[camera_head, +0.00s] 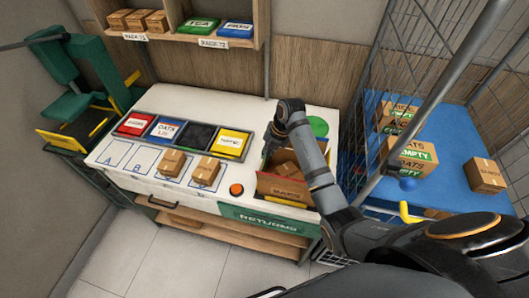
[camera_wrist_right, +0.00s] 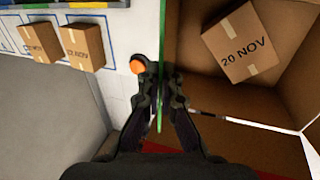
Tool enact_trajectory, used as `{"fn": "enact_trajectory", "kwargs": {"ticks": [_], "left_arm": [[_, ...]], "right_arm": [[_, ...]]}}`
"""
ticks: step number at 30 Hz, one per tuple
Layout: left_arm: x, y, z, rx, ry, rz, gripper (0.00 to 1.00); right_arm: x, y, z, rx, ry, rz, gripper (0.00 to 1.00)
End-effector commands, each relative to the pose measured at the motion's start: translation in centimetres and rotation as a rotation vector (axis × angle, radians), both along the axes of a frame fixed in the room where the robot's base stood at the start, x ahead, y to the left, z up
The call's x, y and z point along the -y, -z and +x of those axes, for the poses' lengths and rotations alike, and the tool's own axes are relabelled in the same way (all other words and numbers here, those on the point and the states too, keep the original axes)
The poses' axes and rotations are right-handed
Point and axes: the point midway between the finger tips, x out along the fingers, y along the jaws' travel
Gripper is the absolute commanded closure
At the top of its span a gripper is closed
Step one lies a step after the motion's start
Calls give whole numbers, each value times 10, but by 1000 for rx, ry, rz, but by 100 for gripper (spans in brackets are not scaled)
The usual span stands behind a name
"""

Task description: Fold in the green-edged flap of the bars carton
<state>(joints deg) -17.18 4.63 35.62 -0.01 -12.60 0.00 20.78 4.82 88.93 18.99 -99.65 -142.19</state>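The open bars carton (camera_head: 288,188) stands at the right end of the white bench, with small brown boxes inside. Its interior (camera_wrist_right: 285,95) also shows in the right wrist view, with a box marked "20 NOV" (camera_wrist_right: 240,42). The green-edged flap (camera_wrist_right: 162,25) appears there nearly edge-on as a thin upright line on the carton's left side. My right gripper (camera_wrist_right: 160,82) has one finger on each side of this flap, close against it, and looks shut on it. In the head view my right gripper (camera_head: 270,148) is over the carton's left side, partly hidden by its arm. My left gripper is out of view.
An orange button (camera_head: 236,189) and two small boxes (camera_head: 206,170) sit left of the carton. Coloured bins (camera_head: 183,137) line the bench behind them. A wire cage and blue table (camera_head: 452,160) stand at right.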

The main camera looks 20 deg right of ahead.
Motion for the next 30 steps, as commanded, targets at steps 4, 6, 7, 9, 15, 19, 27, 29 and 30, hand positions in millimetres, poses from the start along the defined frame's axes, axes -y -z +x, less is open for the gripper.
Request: {"fn": "enact_trajectory", "kwargs": {"ticks": [4,6,7,9,15,19,27,29,30], "left_arm": [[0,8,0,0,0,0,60],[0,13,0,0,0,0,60],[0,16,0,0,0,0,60],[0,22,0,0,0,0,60],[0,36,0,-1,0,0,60],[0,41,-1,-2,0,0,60],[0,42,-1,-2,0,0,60],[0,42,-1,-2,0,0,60],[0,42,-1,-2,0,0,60]], "right_arm": [[7,6,-4,59,1,83,100],[9,8,-5,87,1,125,100],[10,9,-6,98,1,141,100],[11,10,-7,123,1,177,100],[14,11,-9,175,0,253,100],[15,11,-10,194,0,283,100],[14,9,-10,207,0,303,100],[14,9,-10,207,0,303,100],[14,9,-10,207,0,303,100]]}}
